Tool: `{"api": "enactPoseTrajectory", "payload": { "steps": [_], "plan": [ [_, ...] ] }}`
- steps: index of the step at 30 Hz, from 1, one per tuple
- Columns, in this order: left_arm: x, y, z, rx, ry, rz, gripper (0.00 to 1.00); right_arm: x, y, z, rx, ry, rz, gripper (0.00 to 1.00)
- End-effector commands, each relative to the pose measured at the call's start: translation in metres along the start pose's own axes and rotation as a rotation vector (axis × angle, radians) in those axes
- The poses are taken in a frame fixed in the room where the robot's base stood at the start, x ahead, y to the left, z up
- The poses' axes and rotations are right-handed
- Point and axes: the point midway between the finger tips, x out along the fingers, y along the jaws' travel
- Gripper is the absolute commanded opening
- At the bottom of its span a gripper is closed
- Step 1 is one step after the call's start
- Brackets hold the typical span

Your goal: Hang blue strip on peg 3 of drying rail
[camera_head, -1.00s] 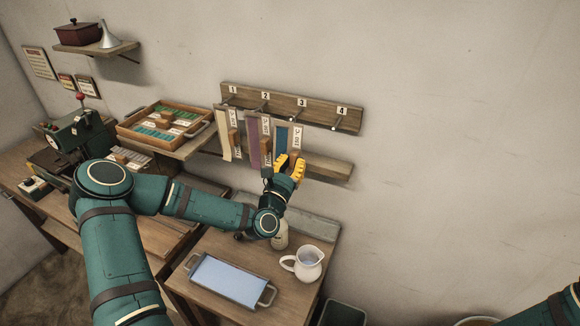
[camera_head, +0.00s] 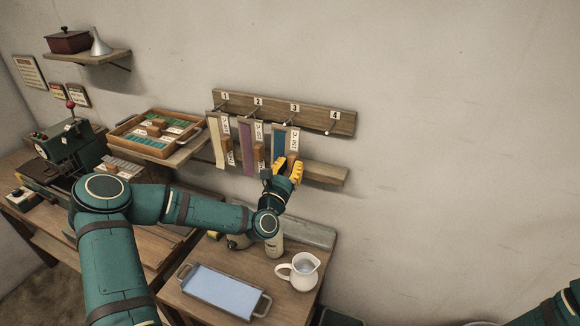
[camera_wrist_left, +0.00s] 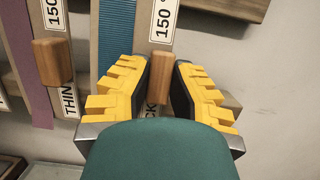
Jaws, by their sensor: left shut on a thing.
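The blue strip (camera_head: 279,143) hangs below the number 3 on the wooden drying rail (camera_head: 318,118), with its white label beside it. Its top is at peg 3 (camera_head: 290,122); I cannot tell whether it rests on the peg. My left gripper (camera_head: 290,169) is at its lower end, shut on the small wooden block by the label. In the left wrist view the yellow fingers (camera_wrist_left: 163,92) stand on both sides of this wooden block (camera_wrist_left: 160,50), and the blue strip (camera_wrist_left: 115,40) is left of them. My right gripper is out of view.
A cream strip (camera_head: 215,143) hangs under number 1 and a purple strip (camera_head: 246,148) under number 2, close left of the blue one. Peg 4 (camera_head: 328,131) is bare. A wooden ledge (camera_head: 325,174) runs below.

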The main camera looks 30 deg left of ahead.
Motion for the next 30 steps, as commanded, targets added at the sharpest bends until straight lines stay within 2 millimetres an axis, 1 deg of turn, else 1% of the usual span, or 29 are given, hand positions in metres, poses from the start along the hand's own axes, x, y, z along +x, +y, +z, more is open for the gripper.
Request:
{"api": "enactPoseTrajectory", "payload": {
  "steps": [12,13,15,25,28,30],
  "plan": [
    [0.000,0.000,0.001,0.000,-0.001,0.000,0.00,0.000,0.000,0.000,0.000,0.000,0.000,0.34],
    [0.000,0.000,0.001,0.000,-0.001,0.000,0.25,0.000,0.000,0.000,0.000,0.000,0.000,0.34],
    [0.000,0.000,0.001,0.000,-0.001,0.000,0.46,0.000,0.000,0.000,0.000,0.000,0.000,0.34],
    [-0.001,0.000,0.000,0.000,0.001,0.000,0.46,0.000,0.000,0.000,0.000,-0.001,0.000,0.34],
    [-0.008,0.000,-0.001,-0.001,0.002,0.000,0.46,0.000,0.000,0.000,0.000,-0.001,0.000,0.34],
    [-0.018,0.000,-0.001,-0.002,0.003,0.000,0.46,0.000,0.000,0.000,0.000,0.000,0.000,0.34]
  ]
}}
